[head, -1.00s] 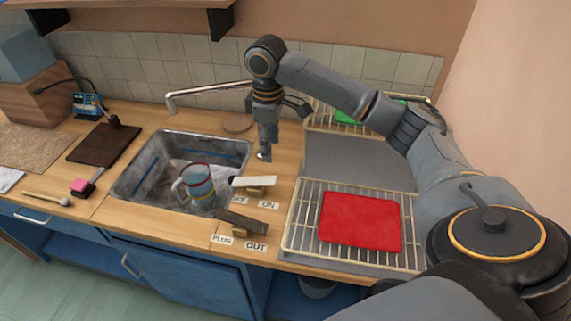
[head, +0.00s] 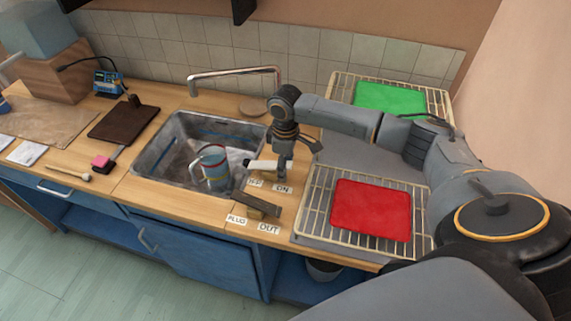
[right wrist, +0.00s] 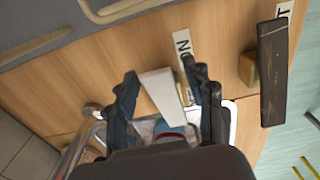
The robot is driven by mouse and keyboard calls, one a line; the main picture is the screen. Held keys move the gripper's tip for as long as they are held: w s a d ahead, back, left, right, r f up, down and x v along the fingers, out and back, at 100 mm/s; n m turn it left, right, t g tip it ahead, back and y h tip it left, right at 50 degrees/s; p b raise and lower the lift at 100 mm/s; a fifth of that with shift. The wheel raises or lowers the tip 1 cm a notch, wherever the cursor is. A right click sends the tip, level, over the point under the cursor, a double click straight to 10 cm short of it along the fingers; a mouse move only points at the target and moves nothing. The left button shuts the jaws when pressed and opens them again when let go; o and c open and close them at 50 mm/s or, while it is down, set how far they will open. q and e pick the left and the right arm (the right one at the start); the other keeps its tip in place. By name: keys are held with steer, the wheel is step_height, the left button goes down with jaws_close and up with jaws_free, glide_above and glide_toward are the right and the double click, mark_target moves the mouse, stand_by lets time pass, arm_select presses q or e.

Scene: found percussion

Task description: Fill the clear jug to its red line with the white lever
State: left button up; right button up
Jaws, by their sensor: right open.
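The clear jug (head: 213,168) stands in the sink (head: 160,160), with its handle to the left and a reddish band near its top. Its water level is too small to tell. The white lever (head: 260,165) is on the counter at the sink's right edge, beside the ON label (head: 283,189). My right gripper (head: 284,170) is over the lever's right end. In the right wrist view its open fingers (right wrist: 165,92) stand on either side of the white lever (right wrist: 161,90), with gaps. Part of the jug (right wrist: 170,130) shows beyond it. My left gripper is not in view.
The metal tap (head: 235,72) reaches over the sink from behind. A dark lever (head: 256,204) by PLUG and OUT labels sits in front of the white one. Wire racks with a red mat (head: 371,209) and a green mat (head: 390,97) lie to the right.

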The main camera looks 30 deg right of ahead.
jaws_close()
steer(key=shift+s+d+f+t+y+p, duration=0.15)
steer(key=shift+t+y+p, duration=0.15)
steer(key=shift+p, duration=0.15)
steer(key=shift+f, duration=0.1)
jaws_free()
